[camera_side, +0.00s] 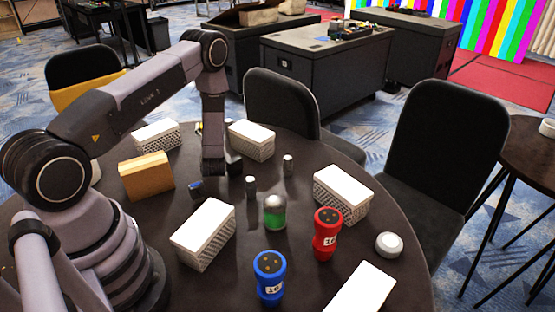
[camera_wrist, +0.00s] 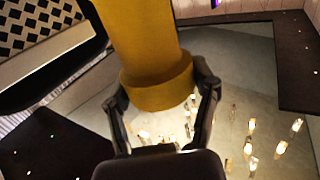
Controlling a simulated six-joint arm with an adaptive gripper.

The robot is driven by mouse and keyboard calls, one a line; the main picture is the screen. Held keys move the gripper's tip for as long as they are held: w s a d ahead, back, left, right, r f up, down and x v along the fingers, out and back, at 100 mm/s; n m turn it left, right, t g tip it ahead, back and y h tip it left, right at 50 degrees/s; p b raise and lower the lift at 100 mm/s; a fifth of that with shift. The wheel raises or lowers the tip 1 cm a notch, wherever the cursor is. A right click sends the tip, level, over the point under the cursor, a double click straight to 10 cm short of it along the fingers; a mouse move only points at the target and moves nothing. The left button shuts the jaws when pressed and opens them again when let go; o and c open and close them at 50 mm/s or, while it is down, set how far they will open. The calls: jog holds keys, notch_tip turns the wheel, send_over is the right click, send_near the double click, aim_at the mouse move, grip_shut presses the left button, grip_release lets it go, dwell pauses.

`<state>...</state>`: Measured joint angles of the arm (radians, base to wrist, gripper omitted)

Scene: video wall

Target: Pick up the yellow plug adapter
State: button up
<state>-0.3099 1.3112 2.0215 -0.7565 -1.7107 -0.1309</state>
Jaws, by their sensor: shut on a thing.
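The yellow plug adapter (camera_wrist: 155,50) fills the upper middle of the wrist view as a yellow cylinder with a wider collar at its near end. My gripper (camera_wrist: 162,98) is shut on it, with one dark finger on each side of the collar. In the side view my gripper (camera_side: 221,166) is low over the far part of the round dark table. The adapter is not clearly seen there; only a small yellow-green bit shows left of my wrist, and I cannot tell what it is.
White boxes with patterned sides (camera_side: 205,233) and an orange-brown box (camera_side: 146,177) stand around my gripper on the table (camera_side: 330,283). A blue cup-like item (camera_side: 269,279), a red one (camera_side: 327,234), a green-filled jar (camera_side: 274,212) and a white puck (camera_side: 389,245) stand nearer the camera.

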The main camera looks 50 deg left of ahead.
jog(key=c, duration=0.3)
jog(key=shift+r, duration=0.15)
